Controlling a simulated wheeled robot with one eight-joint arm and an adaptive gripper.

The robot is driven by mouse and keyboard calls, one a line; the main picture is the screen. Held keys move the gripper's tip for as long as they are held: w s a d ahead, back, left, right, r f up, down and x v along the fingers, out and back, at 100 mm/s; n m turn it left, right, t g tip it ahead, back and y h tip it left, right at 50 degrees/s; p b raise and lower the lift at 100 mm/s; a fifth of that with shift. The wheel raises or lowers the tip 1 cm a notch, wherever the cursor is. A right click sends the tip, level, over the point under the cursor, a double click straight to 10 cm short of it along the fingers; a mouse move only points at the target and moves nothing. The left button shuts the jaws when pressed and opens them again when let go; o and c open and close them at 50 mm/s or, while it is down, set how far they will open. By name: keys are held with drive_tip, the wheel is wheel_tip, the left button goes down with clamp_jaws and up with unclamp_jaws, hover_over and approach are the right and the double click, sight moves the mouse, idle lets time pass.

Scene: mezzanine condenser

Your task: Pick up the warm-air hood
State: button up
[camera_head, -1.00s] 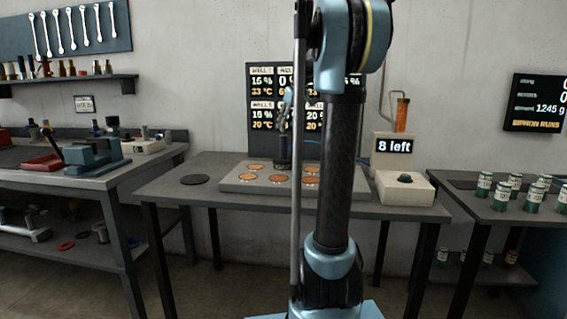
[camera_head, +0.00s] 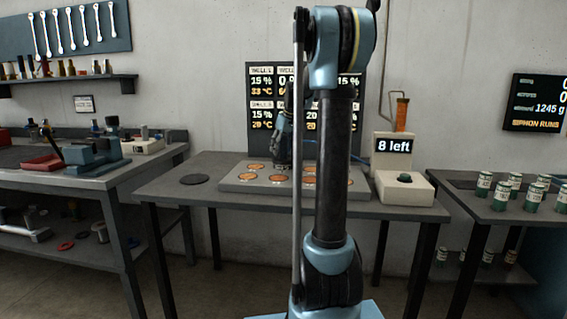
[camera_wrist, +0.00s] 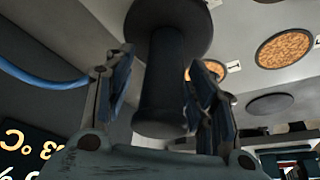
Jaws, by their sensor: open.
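The warm-air hood (camera_wrist: 160,85) is a dark, upright-looking cylinder with a wide round flange, large in the wrist view. My gripper (camera_wrist: 162,62) is open, with one finger on either side of the hood's stem. I cannot tell whether the fingers touch it. In the head view my gripper (camera_head: 283,150) is over the pale well plate (camera_head: 232,184), where the hood is mostly hidden behind it. The plate holds several round orange-filled wells (camera_head: 247,178).
A black disc (camera_head: 194,179) lies on the table left of the plate. A pale box with a button (camera_head: 404,188) stands right, under the "8 left" sign (camera_head: 394,146). A blue hose (camera_wrist: 40,76) runs beside my gripper. Screens (camera_head: 262,98) stand behind the plate.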

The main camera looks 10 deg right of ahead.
drive_tip(key=shift+w+a+f, duration=0.1)
drive_tip(key=shift+f, duration=0.15)
drive_tip(key=shift+c, duration=0.5)
clamp_jaws()
